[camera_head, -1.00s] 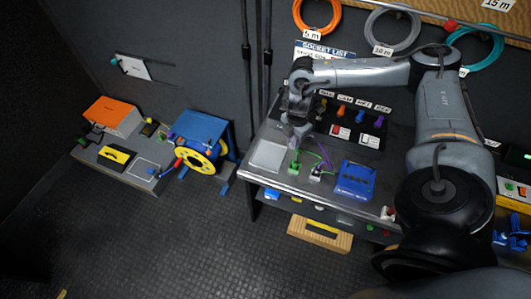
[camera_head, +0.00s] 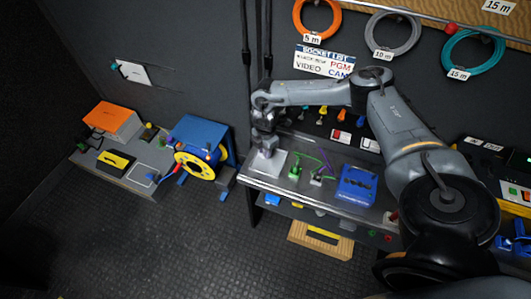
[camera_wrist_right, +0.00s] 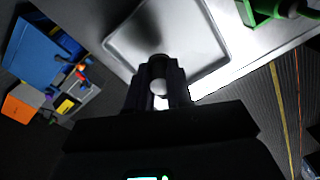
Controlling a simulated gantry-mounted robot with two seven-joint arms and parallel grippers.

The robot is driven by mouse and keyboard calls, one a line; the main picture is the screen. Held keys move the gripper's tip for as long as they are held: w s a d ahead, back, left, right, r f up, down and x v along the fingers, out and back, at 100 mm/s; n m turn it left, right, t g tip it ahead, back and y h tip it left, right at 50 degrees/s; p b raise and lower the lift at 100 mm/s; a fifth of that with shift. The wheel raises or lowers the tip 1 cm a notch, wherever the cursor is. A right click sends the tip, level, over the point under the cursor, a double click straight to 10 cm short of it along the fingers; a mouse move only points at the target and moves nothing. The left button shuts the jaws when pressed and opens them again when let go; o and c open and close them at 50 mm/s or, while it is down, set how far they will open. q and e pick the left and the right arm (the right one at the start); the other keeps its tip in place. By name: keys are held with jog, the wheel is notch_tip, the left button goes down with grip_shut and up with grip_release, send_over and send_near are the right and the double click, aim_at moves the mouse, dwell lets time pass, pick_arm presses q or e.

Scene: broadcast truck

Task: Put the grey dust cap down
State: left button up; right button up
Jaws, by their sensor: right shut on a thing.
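The grey dust cap (camera_wrist_right: 157,76) is a small, pale rounded piece between the fingers of my right gripper (camera_wrist_right: 158,90) in the right wrist view. My right gripper (camera_head: 267,153) is shut on it and points down over the light grey square tray (camera_head: 263,169) on the bench. The tray's raised rim and bare floor show in the right wrist view (camera_wrist_right: 202,40), with a dark shadow on it. I cannot tell whether the cap touches the tray. In the head view the cap is too small to make out. My left gripper is not in view.
A green connector (camera_head: 294,172) and a blue box (camera_head: 357,184) stand right of the tray on the bench. The bench's front edge (camera_head: 300,197) runs close to the tray.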

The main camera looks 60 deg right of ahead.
jog(key=shift+f, duration=0.8)
jog(key=shift+f, duration=0.15)
jog(key=o, duration=0.7)
jog(key=shift+o, duration=0.2)
